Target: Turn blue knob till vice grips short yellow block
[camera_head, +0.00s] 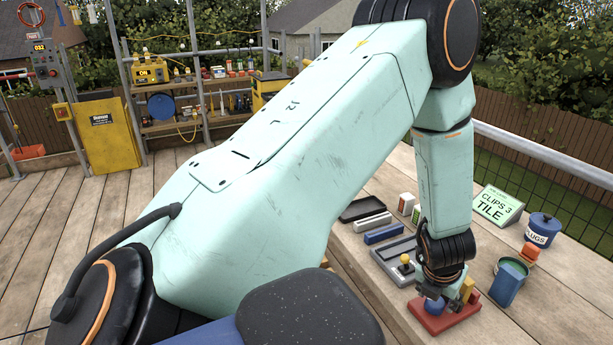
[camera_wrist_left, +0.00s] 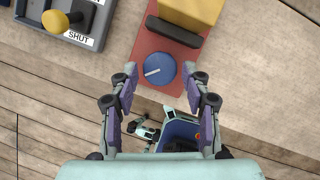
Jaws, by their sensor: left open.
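The blue knob (camera_wrist_left: 160,69) is round with a white line on top, pointing roughly left in the left wrist view. It sits on the red vice base (camera_wrist_left: 152,28) and also shows in the head view (camera_head: 434,306). A black jaw (camera_wrist_left: 174,32) lies between the knob and the yellow block (camera_wrist_left: 192,9), which is cut off by the frame's top edge. Whether the jaws touch the block cannot be told. My left gripper (camera_wrist_left: 162,76) is open, its fingertips at either side of the knob, with gaps visible. My right gripper is not in view.
A grey box with a yellow-topped lever (camera_head: 405,262), labelled SHUT, stands left of the vice. A blue container (camera_head: 507,285), a blue pot (camera_head: 542,231) and a green sign (camera_head: 496,206) stand to the right. Trays and small boxes lie behind.

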